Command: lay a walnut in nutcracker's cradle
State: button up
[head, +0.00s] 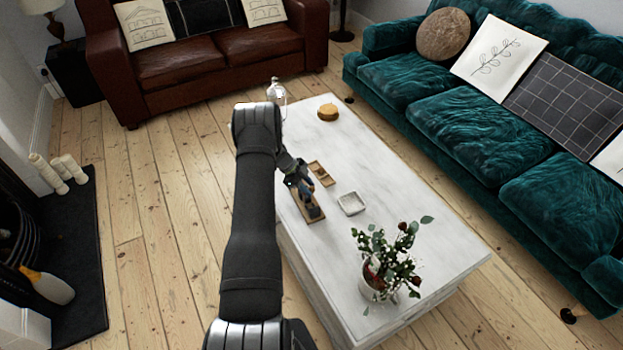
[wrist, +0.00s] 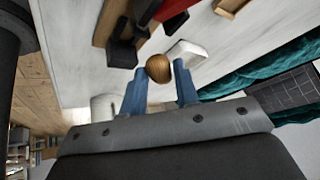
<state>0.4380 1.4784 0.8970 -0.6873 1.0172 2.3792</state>
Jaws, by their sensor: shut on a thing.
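My gripper (wrist: 160,78) has blue fingers and is shut on a brown, round walnut (wrist: 159,68), held between the fingertips. In the head view my gripper (head: 305,187) is above the coffee table, over the far part of the nutcracker, and the walnut is too small to make out. The nutcracker (head: 312,213) has a wooden base with dark blocks on it. In the wrist view the nutcracker (wrist: 121,53) shows at the upper left, with black blocks and a red part. The walnut appears close beside a black block; I cannot tell whether they touch.
On the white table (head: 400,215) are a small wooden tray (head: 322,173), a white square dish (head: 351,204), a round wooden thing (head: 328,112), a glass vessel (head: 276,92) and a vase of flowers (head: 376,281). The table's right side is clear.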

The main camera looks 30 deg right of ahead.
jog(key=s+m, duration=0.1)
jog(key=m, duration=0.1)
jog(key=s+r+m+g+y, duration=0.1)
jog(key=m, duration=0.1)
jog(key=a+m+g+y, duration=0.1)
jog(key=m, duration=0.1)
jog(key=shift+s+r, duration=0.15)
jog(key=shift+s, duration=0.25)
jog(key=shift+y, duration=0.3)
jog(key=shift+f, duration=2.5)
jog(key=o, duration=1)
jog(key=shift+f, duration=0.1)
jog(key=shift+r, duration=3.55)
